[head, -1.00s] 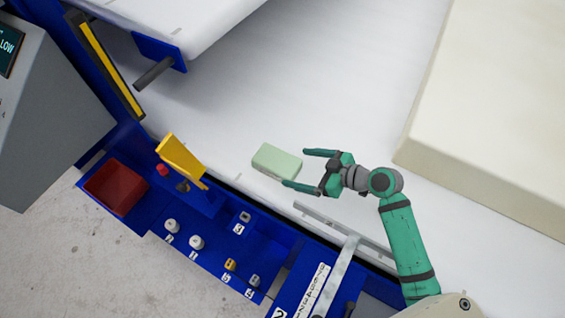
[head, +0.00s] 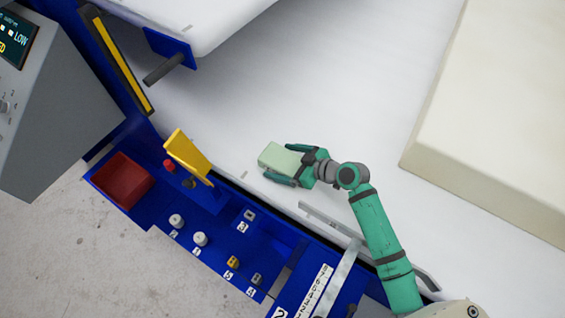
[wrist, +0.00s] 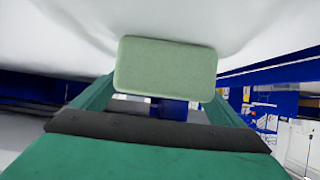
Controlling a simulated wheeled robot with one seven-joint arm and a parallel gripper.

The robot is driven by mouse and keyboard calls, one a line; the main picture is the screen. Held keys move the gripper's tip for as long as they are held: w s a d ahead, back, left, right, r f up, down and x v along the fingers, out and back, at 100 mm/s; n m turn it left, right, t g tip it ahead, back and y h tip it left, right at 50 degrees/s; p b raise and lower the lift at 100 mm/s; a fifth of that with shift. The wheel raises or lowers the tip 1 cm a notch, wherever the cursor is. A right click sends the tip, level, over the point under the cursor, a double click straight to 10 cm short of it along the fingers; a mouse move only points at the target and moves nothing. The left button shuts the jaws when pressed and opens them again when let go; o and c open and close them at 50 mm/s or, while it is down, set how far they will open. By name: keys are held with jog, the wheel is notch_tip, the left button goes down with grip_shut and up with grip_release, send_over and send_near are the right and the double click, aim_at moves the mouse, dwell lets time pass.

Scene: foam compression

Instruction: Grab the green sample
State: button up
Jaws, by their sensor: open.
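The green sample (head: 279,157) is a pale green block lying on the white bed of the machine. It also shows in the wrist view (wrist: 165,68), straight ahead between the fingers. My gripper (head: 287,164) is open, with one finger along each long side of the sample. The sample's near end lies between the fingers and its far end sticks out past them. I cannot tell whether either finger touches it. In the wrist view the fingertips are partly hidden behind the block.
A large cream foam block (head: 490,130) lies at the right of the white bed (head: 330,80). A yellow lever (head: 188,155), a red bin (head: 122,180) and several knobs sit on the blue panel (head: 215,265) at the lower left. A white plate (head: 200,20) overhangs at the top.

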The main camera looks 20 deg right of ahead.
jog(key=c, duration=1.1)
